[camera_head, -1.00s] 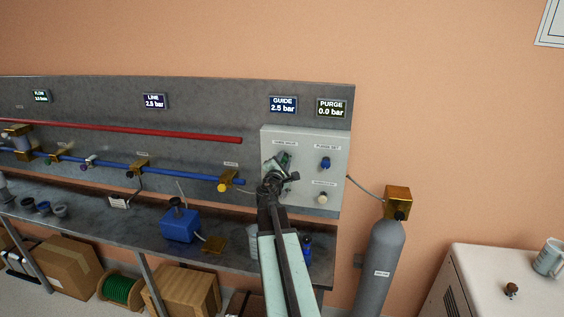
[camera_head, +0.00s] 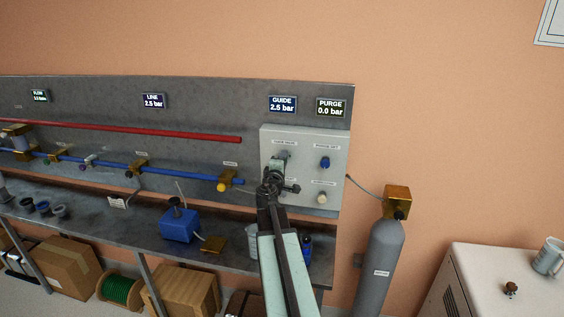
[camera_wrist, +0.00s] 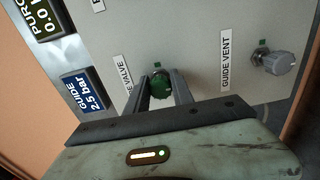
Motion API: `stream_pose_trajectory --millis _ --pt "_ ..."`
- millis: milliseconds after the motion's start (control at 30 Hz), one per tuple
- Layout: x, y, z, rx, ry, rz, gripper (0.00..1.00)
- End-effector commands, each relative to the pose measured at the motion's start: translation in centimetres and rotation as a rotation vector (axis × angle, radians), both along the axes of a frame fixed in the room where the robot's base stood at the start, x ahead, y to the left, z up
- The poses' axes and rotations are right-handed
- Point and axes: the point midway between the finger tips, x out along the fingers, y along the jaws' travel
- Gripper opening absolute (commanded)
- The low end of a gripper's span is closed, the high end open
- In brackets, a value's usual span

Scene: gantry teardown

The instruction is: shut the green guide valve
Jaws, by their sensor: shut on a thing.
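The green guide valve knob (camera_wrist: 161,87) is on the pale panel (camera_head: 339,180); it sits between my two fingers in the wrist view. My gripper (camera_wrist: 160,80) is shut on the knob. In the head view my gripper (camera_head: 279,163) is at the panel's left side and hides the knob. The GUIDE display (camera_head: 283,104) above reads 2.5 bar, and it also shows in the wrist view (camera_wrist: 84,91).
A grey knob (camera_wrist: 278,62) labelled GUIDE VENT is beside the green knob. A blue knob (camera_head: 325,163) and a cream knob (camera_head: 321,198) are on the panel's right. The PURGE display (camera_head: 331,108) reads 0.0 bar. A gas cylinder (camera_head: 380,265) stands right.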

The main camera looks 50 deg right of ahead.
Motion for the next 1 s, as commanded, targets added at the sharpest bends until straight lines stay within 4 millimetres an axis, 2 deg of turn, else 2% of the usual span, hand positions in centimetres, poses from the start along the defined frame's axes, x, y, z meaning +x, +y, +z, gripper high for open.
stream_pose_trajectory --millis 467,500,567,867,1000 --pt "-0.1 -0.2 0.0 0.005 -0.011 -0.006 0.00" --pt "-0.1 -0.2 0.0 0.005 -0.011 -0.006 0.34" --pt "-0.1 -0.2 0.0 0.006 -0.010 -0.005 0.50" --pt "0.0 0.0 0.0 0.006 -0.010 -0.001 0.50" --pt "-0.5 0.8 0.0 0.006 -0.010 -0.001 0.50"
